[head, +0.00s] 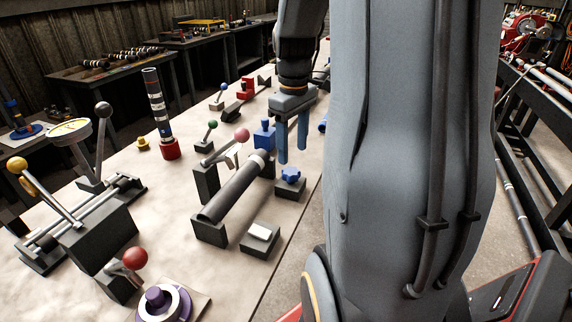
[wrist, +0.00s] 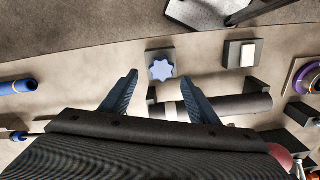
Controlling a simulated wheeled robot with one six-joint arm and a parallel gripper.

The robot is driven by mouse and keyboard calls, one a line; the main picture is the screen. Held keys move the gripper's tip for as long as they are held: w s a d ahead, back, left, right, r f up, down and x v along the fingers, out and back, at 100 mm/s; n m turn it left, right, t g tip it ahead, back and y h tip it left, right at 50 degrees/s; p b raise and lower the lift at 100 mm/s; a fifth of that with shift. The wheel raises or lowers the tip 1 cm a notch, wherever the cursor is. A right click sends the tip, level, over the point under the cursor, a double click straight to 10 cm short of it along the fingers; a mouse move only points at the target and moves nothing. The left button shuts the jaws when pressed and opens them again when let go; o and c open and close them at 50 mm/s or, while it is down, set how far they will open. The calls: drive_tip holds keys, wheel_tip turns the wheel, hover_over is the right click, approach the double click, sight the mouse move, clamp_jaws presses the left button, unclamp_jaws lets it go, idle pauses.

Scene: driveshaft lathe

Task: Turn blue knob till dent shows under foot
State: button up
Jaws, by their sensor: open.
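The blue knob (head: 291,174) is star-shaped and sits on a small dark block beside the shaft; it also shows in the wrist view (wrist: 161,69). The dark grey shaft (head: 235,187) lies level across dark supports; part of it shows in the wrist view (wrist: 240,104). A blue block-like part (head: 264,136) stands at the shaft's far end; I cannot tell if it is the foot. No dent is visible on the shaft. My gripper (head: 292,154) is open and empty, fingers pointing down above the knob, apart from it. In the wrist view the knob appears between and just beyond the fingertips (wrist: 160,79).
A pink-balled lever (head: 241,135) stands by the shaft. A block with a white switch (head: 261,233) is nearer me. A red-balled lever (head: 135,258) and a purple dial (head: 160,301) are at the front. The bench's near edge runs past the knob.

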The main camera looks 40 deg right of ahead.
sight(291, 171)
drive_tip(key=f, duration=0.6)
drive_tip(key=shift+a+f+p, duration=0.25)
drive_tip(key=shift+f+p, duration=0.05)
drive_tip(key=shift+p, duration=0.05)
drive_tip(key=c, duration=1)
drive_tip(key=shift+r+m+p, duration=0.15)
drive_tip(key=shift+m+p, duration=0.45)
drive_tip(key=shift+p, duration=0.1)
drive_tip(key=shift+c, duration=0.2)
drive_tip(key=shift+m, duration=0.4)
drive_tip(key=o, duration=1)
drive_tip(key=shift+o, duration=0.2)
